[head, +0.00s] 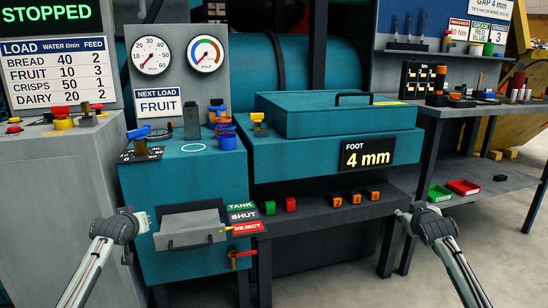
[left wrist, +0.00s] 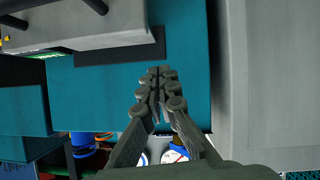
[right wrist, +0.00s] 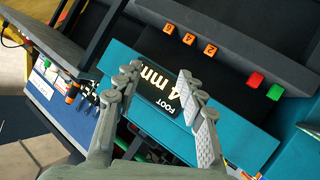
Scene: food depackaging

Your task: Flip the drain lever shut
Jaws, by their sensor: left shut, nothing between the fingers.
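A label stack reading TANK, SHUT and REJECT (head: 244,213) sits on the teal cabinet's front right edge in the head view. A small yellow-tipped lever (head: 229,229) lies by its REJECT line. A red handle (head: 243,254) on a brass-coloured fitting hangs just below; I cannot tell which of these is the drain lever. My left gripper (head: 144,222) is left of the grey drawer, well apart from both. Its fingers are together and empty in the left wrist view (left wrist: 161,73). My right gripper (head: 404,215) is open and empty, right of the bench; it also shows in the right wrist view (right wrist: 158,75).
The grey drawer (head: 188,226) with a dark handle juts out left of the labels; it also shows in the left wrist view (left wrist: 60,30). Green and red buttons (head: 291,204) and several orange blocks sit on the dark shelf (head: 325,215). Floor is clear at front right.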

